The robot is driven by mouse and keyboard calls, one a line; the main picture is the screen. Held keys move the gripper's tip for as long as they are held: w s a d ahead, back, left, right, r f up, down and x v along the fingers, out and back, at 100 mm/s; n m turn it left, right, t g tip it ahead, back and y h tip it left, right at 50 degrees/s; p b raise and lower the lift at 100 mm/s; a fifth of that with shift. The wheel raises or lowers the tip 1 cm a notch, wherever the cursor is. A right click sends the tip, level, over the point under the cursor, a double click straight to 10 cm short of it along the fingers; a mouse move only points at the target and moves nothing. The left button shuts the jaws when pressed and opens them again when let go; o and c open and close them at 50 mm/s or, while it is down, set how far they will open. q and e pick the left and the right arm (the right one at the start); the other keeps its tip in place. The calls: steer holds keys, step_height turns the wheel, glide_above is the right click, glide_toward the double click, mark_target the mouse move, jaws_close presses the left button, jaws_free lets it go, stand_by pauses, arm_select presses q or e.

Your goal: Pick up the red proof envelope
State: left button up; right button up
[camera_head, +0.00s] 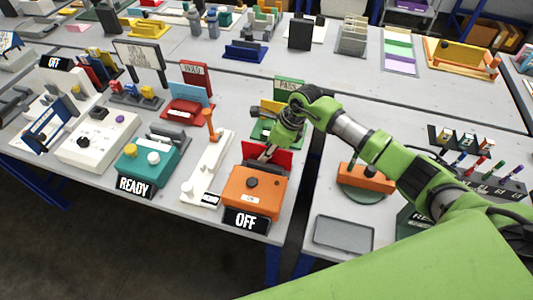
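A flat red piece that looks like the red proof envelope (283,160) stands upright at the back of an orange box (252,193) near the table's front edge. My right gripper (267,154) comes down from above, with its fingertips at the left part of the red piece. The fingers are small and partly merged with what is behind them, so I cannot tell whether they are open or shut on it. My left gripper is not in view.
An OFF sign (246,221) stands in front of the orange box. A green PASS stand (289,86) is behind my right gripper. A white device with an orange lever (209,125) is to the left. A gap separates this table from the right one, which holds a grey tray (343,233).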

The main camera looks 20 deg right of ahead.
jaws_close()
